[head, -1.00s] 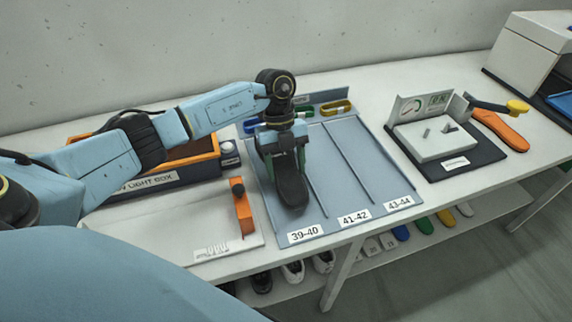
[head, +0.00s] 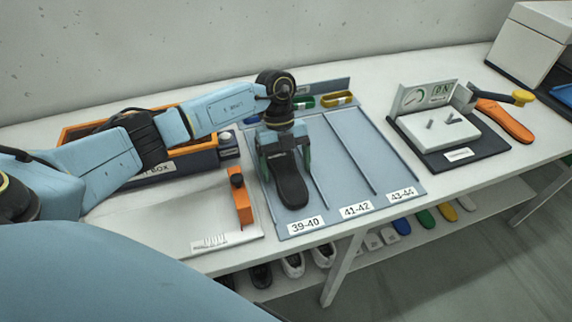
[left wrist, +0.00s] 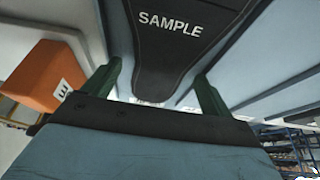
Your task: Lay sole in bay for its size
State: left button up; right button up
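A black sole (head: 291,188) lies lengthwise in the left bay of the blue-grey tray (head: 333,214), the bay labelled 39-40 (head: 306,224). Its toe end points towards the label. In the left wrist view the sole (left wrist: 185,55) reads "SAMPLE". My left gripper (head: 285,168) is over the sole's rear part, its green fingers spread on either side. The left wrist view shows gaps between the fingers (left wrist: 155,92) and the sole. The gripper hides the sole's rear end. My right gripper is not in view.
Bays 41-42 (head: 357,210) and 43-44 (head: 402,193) are empty. A gauge fixture (head: 440,132) and an orange sole (head: 503,120) are to the right.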

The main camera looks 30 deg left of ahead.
pick_arm(q)
jog(key=v, duration=1.3)
jog(key=shift+r, duration=0.15)
jog(key=shift+w, duration=0.15)
